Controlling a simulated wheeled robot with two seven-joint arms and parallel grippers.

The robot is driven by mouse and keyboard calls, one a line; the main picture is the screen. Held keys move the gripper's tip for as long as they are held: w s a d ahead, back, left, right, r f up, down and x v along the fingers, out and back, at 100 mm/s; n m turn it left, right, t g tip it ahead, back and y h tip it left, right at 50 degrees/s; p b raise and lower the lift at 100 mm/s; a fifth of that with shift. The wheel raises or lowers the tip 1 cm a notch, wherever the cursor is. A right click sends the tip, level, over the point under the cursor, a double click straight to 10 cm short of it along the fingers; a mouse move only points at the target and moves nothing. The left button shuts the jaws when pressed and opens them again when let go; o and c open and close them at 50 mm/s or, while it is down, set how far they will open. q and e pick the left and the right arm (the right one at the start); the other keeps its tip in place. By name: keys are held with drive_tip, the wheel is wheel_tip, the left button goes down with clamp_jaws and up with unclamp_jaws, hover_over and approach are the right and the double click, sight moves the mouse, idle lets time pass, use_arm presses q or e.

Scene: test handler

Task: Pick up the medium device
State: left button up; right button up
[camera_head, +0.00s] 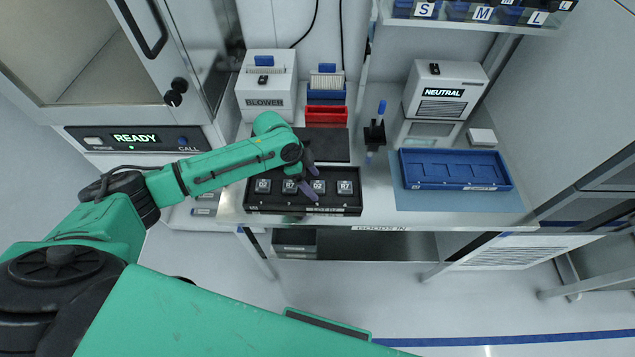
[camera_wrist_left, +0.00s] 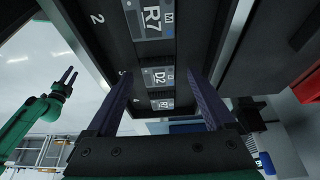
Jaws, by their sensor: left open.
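A black tray (camera_head: 300,207) on the bench holds a row of several small dark devices with pale labels. In the left wrist view a device marked R7 with an M (camera_wrist_left: 152,20) is nearest, then one marked D2 (camera_wrist_left: 159,76) and another R7 (camera_wrist_left: 162,103). The M device seems to be the second from the left in the head view. My left gripper (camera_head: 312,176) is open and empty above the tray, its fingers (camera_wrist_left: 160,88) apart on either side of the row. My right gripper (camera_wrist_left: 69,78) shows only in the left wrist view, fingers apart, away from the tray.
A blue compartment tray (camera_head: 455,184) lies on a mat to the right. A red bin (camera_head: 326,115), a blower (camera_head: 267,88) and a NEUTRAL unit (camera_head: 441,94) stand behind. A dark stand with a blue-handled tool (camera_head: 381,108) is between them. The bench's front edge is close to the black tray.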

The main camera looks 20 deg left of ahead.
use_arm(q)
drive_tip(key=shift+d+f, duration=0.2)
drive_tip(key=shift+f, duration=0.15)
drive_tip(key=shift+s, duration=0.2)
clamp_jaws()
